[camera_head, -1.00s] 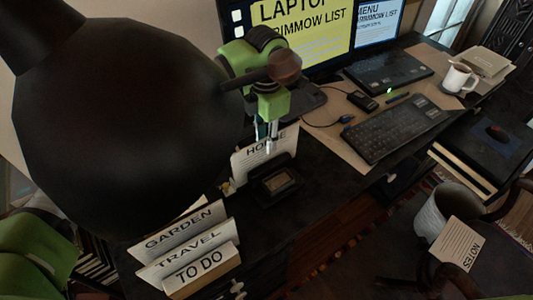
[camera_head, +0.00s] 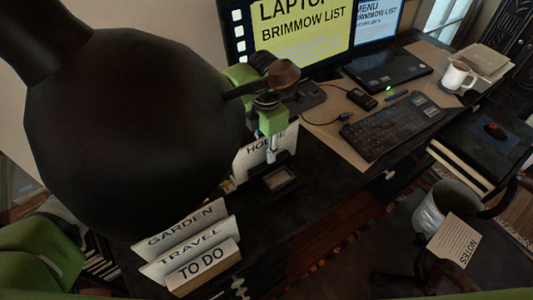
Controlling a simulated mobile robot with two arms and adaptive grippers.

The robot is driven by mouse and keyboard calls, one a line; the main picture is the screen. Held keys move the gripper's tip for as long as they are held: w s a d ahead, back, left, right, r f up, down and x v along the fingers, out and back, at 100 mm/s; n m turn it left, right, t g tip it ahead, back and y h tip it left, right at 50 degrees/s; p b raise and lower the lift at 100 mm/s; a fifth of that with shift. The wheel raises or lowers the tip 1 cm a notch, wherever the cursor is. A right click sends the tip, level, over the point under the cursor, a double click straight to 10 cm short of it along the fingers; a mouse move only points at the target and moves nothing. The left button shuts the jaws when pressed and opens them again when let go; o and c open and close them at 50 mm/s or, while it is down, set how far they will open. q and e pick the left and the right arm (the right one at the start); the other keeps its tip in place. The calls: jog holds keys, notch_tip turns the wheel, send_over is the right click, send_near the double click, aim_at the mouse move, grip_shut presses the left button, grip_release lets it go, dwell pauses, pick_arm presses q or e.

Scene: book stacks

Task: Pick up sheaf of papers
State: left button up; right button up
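No sheaf is labelled as such. A white card or paper stack marked HOME (camera_head: 249,163) stands upright on the dark desk behind a small dark holder. Loose tan papers (camera_head: 490,58) lie at the far right of the desk, behind the mug. My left gripper (camera_head: 272,156), green and grey with thin pale fingers, points down directly in front of the HOME papers and covers part of them. Whether it touches them, or how far its fingers are apart, I cannot tell.
A large black rounded shape (camera_head: 135,130) blocks much of the left. Cards marked GARDEN, TRAVEL and TO DO (camera_head: 205,262) stand at the front left. A keyboard (camera_head: 393,130), monitor (camera_head: 300,35) and mug (camera_head: 457,76) are on the desk. A NOTES paper (camera_head: 455,240) sits lower right.

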pick_arm(q)
jog(key=shift+f, duration=0.15)
dwell(0.3)
grip_shut()
